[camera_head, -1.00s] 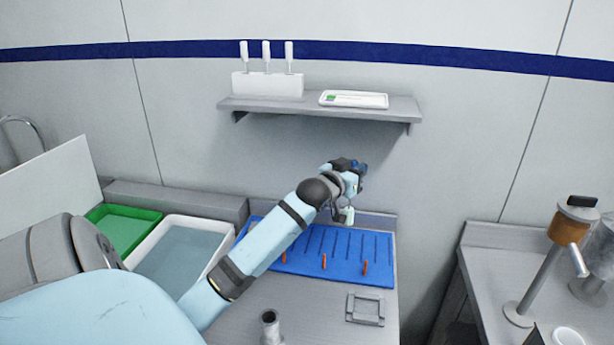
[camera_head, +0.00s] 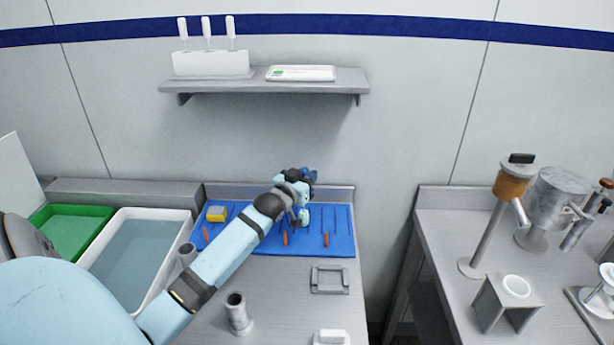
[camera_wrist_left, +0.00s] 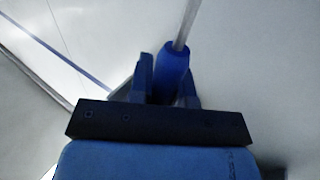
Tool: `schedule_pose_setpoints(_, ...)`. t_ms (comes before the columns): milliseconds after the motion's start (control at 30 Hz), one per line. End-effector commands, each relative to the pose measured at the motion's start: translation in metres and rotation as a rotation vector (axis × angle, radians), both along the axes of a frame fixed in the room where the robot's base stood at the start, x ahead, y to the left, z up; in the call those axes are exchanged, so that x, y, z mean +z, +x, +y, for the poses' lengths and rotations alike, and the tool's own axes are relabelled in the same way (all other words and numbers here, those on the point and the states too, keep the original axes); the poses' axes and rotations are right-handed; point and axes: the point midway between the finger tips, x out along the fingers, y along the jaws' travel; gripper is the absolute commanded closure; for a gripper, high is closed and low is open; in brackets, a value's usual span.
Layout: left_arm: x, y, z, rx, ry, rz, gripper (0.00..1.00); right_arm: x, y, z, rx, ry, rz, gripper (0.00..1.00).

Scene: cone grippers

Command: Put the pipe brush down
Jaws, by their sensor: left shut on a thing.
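My left gripper (camera_head: 303,178) is shut on the blue handle of the pipe brush (camera_wrist_left: 172,68). In the left wrist view, the handle stands between the two dark fingers and a thin pale rod runs up from it. In the head view the gripper is over the far part of the blue mat (camera_head: 342,243), in front of the wall. Only a small blue part beside the fingers shows there, and the brush's bristle end cannot be made out. My right gripper is not in view.
A grey square frame (camera_head: 330,280) and a metal tube (camera_head: 238,314) are nearer. A wall shelf (camera_head: 262,87) is above. A white tub (camera_head: 127,285) is left.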

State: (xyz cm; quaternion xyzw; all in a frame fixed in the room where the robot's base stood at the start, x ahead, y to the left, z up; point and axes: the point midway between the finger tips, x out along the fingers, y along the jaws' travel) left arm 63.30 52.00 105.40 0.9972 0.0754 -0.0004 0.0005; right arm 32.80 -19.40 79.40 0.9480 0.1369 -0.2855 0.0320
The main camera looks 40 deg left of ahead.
Motion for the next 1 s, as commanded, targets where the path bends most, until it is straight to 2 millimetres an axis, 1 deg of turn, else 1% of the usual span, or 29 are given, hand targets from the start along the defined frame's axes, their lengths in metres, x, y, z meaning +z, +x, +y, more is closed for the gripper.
schedule_pose_setpoints(267, -0.001, 0.0, 0.0, 0.0, 0.001, -0.001, 1.0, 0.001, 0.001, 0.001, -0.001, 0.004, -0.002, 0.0)
schedule_pose_setpoints(300, -0.002, 0.0, 0.0, 0.0, 0.001, -0.001, 0.8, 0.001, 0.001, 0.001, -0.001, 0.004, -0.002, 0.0)
schedule_pose_setpoints(367, -0.002, 0.0, 0.0, 0.0, 0.001, -0.001, 0.66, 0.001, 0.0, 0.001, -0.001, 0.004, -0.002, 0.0)
schedule_pose_setpoints(400, -0.001, 0.0, 0.0, 0.0, 0.001, -0.001, 0.57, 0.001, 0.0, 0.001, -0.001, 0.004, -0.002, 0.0)
schedule_pose_setpoints(633, -0.001, 0.0, 0.0, 0.0, 0.001, -0.001, 0.57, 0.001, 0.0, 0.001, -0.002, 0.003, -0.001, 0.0)
schedule_pose_setpoints(733, 0.002, -0.001, 0.0, 0.0, 0.001, -0.001, 0.57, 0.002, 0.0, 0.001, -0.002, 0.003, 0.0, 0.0)
schedule_pose_setpoints(867, 0.004, -0.016, -0.002, 0.0, 0.001, 0.002, 0.57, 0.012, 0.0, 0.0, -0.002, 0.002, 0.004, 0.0)
schedule_pose_setpoints(1000, 0.004, -0.04, -0.006, 0.0, 0.0, 0.002, 0.57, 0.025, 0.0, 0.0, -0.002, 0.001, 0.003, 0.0)
